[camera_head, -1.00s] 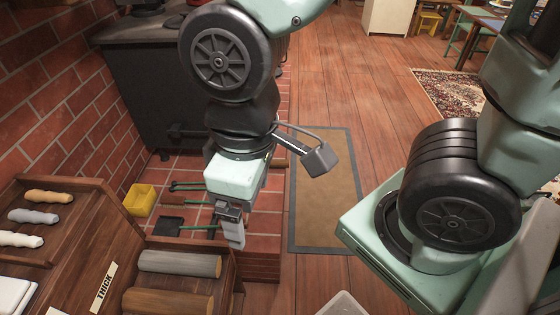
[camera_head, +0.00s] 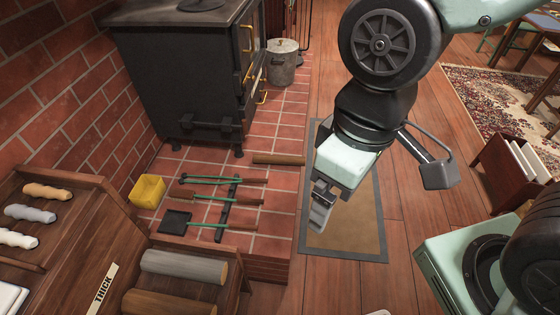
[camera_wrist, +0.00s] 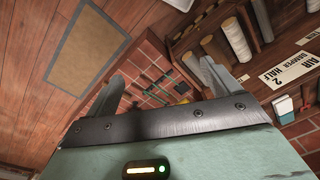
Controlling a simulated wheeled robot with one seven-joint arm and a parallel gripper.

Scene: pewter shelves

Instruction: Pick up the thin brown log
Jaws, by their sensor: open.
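A thin brown log (camera_head: 278,159) lies crosswise on the red tile hearth in the head view, near its right edge and in front of the black stove. My gripper (camera_head: 320,215) hangs to the right of and nearer than the log, over the mat, pointing down, open and empty. In the wrist view my gripper (camera_wrist: 160,85) shows two fingers spread apart with nothing between them but the hearth beyond. I cannot make out the thin log for sure in the wrist view.
The stove (camera_head: 185,70) stands behind the hearth. Fire tools (camera_head: 228,205) and a yellow bin (camera_head: 147,191) lie left of the log. A rack labelled THICK holds a grey log (camera_head: 183,264) and a thicker brown log (camera_head: 168,303). A metal bucket (camera_head: 282,66) stands farther back.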

